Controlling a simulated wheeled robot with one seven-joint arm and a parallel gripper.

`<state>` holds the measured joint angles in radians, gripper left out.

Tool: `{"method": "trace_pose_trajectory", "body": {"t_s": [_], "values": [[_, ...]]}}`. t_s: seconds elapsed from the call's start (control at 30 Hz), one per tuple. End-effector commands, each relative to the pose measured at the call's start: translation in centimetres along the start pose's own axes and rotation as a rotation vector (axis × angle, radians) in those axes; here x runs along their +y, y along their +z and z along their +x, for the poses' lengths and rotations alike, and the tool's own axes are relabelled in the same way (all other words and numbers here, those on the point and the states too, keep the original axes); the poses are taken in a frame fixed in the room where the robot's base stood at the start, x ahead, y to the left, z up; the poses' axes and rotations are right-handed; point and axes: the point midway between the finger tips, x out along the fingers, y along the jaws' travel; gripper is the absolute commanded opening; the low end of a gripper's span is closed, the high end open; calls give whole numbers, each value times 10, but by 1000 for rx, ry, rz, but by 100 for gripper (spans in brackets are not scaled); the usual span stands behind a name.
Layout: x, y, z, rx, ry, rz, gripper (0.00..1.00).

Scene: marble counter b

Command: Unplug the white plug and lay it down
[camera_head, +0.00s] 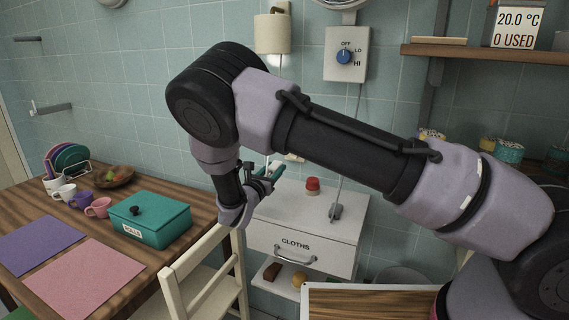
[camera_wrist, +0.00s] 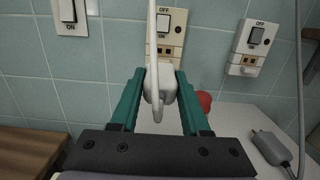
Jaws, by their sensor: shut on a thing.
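The white plug (camera_wrist: 160,84) sits between the teal fingers of my gripper (camera_wrist: 160,92), which is shut on it. Its white cord (camera_wrist: 152,35) runs upward in front of the left wall socket (camera_wrist: 172,28). The plug covers the lower part of that socket's plate in the wrist view, and I cannot tell whether its pins are in the socket. In the head view my gripper (camera_head: 264,178) is near the wall, above the left side of the white cabinet (camera_head: 290,215); the plug is too small to make out there.
A second socket (camera_wrist: 252,45) is to the right. A grey plug (camera_wrist: 271,147) with a grey cord lies on the cabinet top, near a red-topped thing (camera_head: 312,185). A wooden table (camera_head: 140,245) with a teal box (camera_head: 150,218) stands left, a chair (camera_head: 205,265) beside it.

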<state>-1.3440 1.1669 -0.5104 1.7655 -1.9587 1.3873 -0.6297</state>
Motion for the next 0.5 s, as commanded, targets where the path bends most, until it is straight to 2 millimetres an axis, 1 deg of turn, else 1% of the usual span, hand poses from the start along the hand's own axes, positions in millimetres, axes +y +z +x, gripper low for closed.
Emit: {"method": "trace_pose_trajectory", "body": {"t_s": [0.17,0.5], "values": [[1,1,-6,0,1,-1,0],[1,1,-5,21,-1,1,0]]}}
